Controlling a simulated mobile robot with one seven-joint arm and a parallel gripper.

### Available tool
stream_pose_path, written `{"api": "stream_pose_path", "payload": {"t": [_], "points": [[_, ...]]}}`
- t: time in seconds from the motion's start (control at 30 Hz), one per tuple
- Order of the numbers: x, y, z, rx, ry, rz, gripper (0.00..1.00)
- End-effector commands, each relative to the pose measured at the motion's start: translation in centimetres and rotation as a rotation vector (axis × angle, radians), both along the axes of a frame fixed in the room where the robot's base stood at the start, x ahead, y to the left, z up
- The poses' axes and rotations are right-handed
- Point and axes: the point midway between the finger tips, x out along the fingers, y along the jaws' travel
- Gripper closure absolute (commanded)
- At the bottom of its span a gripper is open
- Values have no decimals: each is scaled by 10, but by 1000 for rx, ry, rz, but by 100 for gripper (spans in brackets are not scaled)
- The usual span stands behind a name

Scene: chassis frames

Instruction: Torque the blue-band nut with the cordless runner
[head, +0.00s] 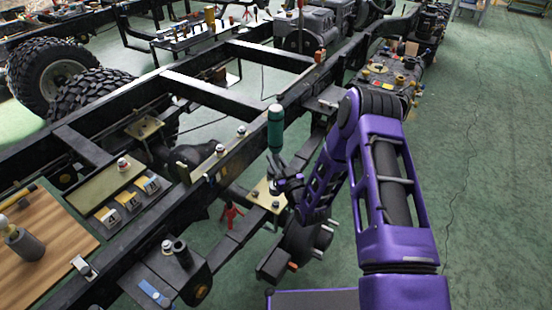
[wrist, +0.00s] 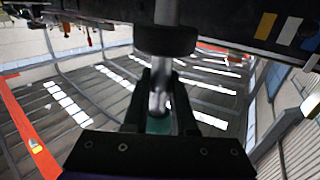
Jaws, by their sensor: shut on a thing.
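My gripper (head: 284,186) is shut on a tool with an upright teal cylinder (head: 275,128) and a grey neck. I take it to be the cordless runner, held beside the chassis rail. In the wrist view the fingers of my gripper (wrist: 160,95) close around a silver shaft (wrist: 157,103), with a dark round collar (wrist: 165,40) across it and some teal behind. Pale nuts or studs stand on the rail (head: 241,131) and on a lower bracket (head: 166,246). Their bands are too small to tell, so I cannot pick out the blue-band nut.
A tray of coloured tags (head: 130,200) and a wooden board (head: 45,245) lie at left. A red clamp-like piece (head: 231,213) stands below the rail. A brass-coloured plate (head: 268,196) is close under my gripper. Green floor (head: 490,180) is open at right.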

Motion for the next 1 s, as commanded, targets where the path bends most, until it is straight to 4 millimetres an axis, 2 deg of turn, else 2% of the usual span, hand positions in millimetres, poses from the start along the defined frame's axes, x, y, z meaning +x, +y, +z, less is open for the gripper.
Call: {"api": "stream_pose_path", "payload": {"t": [0.1, 0.37, 0.63, 1.0], "points": [[1, 0, -15, 2, -5, 0, 100], [1, 0, -37, 2, -7, -1, 100], [1, 0, -47, 2, -7, -1, 100], [1, 0, -48, 2, -7, -1, 100]]}}
